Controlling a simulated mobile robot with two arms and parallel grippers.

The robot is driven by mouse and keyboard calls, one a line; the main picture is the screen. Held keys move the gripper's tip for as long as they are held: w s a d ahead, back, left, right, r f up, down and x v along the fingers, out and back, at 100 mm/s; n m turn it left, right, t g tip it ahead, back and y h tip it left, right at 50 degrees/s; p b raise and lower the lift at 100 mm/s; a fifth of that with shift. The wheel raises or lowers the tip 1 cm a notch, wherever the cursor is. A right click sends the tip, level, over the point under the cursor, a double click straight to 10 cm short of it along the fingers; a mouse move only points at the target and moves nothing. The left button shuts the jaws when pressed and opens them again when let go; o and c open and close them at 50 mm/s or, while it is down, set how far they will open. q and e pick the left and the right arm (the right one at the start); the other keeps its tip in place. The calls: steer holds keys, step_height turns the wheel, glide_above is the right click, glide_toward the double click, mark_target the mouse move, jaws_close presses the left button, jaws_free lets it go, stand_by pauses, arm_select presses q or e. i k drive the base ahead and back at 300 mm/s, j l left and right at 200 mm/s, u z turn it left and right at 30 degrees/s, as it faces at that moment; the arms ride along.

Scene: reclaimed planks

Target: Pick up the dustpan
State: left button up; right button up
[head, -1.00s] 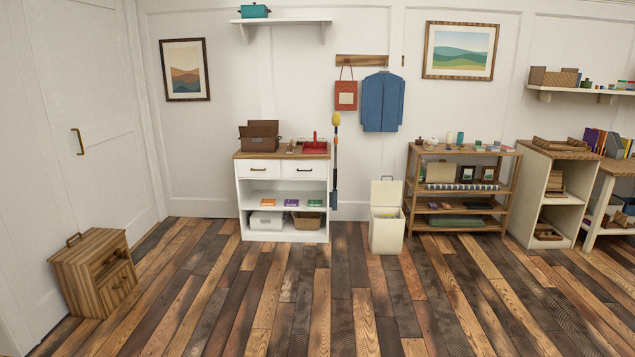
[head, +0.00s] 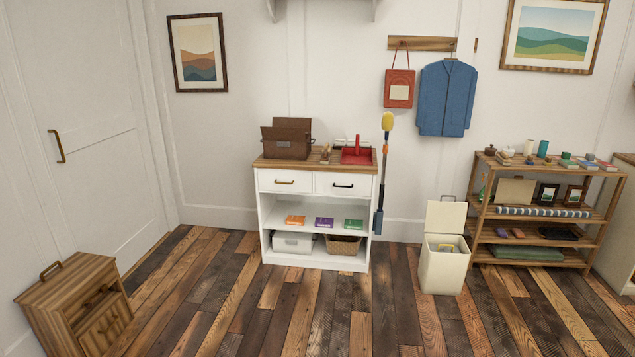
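The red dustpan (head: 357,155) lies on the wooden top of the white cabinet (head: 317,182), at its right end, with its red handle sticking up. It is small in the head view, so its fine shape is hard to tell. Beside it on the left are a small brush-like item (head: 326,154) and a brown box (head: 287,140) with its lid raised. Neither of my grippers shows in the head view.
A long-handled duster (head: 384,170) stands upright at the cabinet's right side. A cream bin (head: 443,262) with its lid up stands to the right, near a wooden shelf rack (head: 535,211). A small wooden cabinet (head: 75,300) is at lower left. The plank floor in front is clear.

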mark_target(356, 156)
steer(key=i, duration=2.4)
